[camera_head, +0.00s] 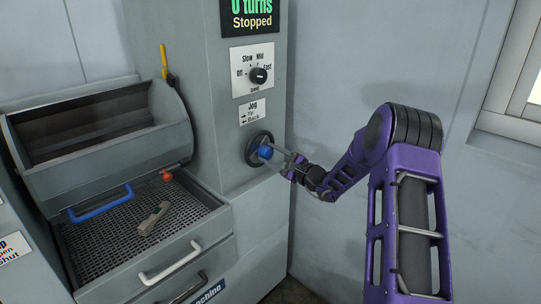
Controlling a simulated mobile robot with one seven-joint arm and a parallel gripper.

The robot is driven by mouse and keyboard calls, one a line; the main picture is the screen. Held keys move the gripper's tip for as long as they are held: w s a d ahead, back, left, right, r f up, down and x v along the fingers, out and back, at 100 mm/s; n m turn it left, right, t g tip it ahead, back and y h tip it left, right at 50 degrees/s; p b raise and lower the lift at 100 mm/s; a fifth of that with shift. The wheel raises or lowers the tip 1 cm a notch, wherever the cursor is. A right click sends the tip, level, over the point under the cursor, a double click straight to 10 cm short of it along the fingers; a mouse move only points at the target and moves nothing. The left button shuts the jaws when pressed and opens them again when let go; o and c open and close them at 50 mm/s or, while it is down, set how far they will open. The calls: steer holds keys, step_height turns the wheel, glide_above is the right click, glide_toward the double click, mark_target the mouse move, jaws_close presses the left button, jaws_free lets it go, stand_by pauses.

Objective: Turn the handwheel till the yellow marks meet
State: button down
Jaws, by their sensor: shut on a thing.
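The handwheel (252,158) is a dark ring on the grey machine's front, below the small "Jog" label. My gripper (270,153) reaches it from the right and is shut on a blue part at the wheel, which looks like its knob (265,151). The gripper and blue part cover some of the wheel's right side. I cannot make out yellow marks at the wheel at this size.
The display (251,16) reads "0 turns Stopped". A speed dial (258,75) sits below it. At left are an open drum (165,120) with a blue handle (100,204), a yellow lever (164,62), and a mesh tray (190,229) holding a grey-brown piece (154,218).

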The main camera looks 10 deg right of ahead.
stand_by(0.4)
steer(key=shift+c, duration=1.3)
jaws_free()
steer(key=shift+d, duration=0.1)
steer(key=v, duration=1.7)
steer(key=shift+s+f+p, duration=0.15)
steer(key=shift+s+p, duration=0.1)
steer(key=shift+p, duration=0.2)
